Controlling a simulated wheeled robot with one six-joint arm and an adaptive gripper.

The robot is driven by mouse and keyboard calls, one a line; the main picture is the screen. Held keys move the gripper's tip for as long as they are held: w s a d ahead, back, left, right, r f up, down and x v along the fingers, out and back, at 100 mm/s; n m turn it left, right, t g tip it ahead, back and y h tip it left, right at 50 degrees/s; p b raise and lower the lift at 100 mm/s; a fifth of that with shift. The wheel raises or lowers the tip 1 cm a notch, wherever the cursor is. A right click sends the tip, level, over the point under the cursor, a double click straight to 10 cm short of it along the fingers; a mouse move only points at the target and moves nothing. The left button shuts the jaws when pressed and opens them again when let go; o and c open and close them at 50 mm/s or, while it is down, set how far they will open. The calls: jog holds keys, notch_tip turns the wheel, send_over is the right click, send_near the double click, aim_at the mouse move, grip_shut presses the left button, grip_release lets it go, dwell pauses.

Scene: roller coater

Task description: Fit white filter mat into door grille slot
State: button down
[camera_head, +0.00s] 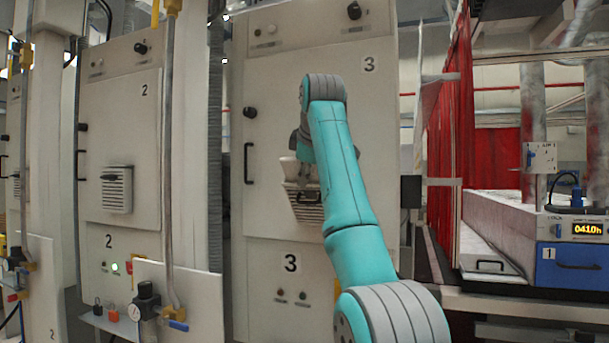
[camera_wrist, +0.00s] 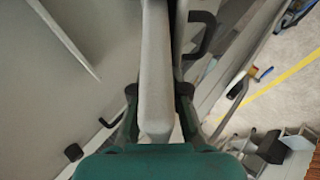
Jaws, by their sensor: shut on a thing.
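The white filter mat (camera_wrist: 156,70) is a pale slab seen nearly edge-on in the wrist view, running up the middle of the picture. My gripper (camera_wrist: 157,92) is shut on it, with a dark pad on each side. In the head view my gripper is mostly hidden behind my teal arm, in front of the door of cabinet 3. The slatted door grille (camera_head: 305,206) shows below it, partly covered by my arm. A pale piece shows above the slats; I cannot tell whether it is the mat or grille housing. The slot is not clearly visible.
Cabinet 3 has a black door handle (camera_head: 249,163) and a knob (camera_head: 250,112) left of the grille. Cabinet 2 has a similar grille (camera_head: 116,190). A red curtain (camera_head: 447,140) and a blue control box (camera_head: 574,266) stand at the right.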

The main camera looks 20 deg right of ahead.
jog(key=shift+w+d+f, duration=0.45)
jog(key=shift+w+f, duration=0.15)
jog(key=shift+f, duration=0.25)
jog(key=c, duration=1.1)
grip_release()
jog(key=v, duration=1.2)
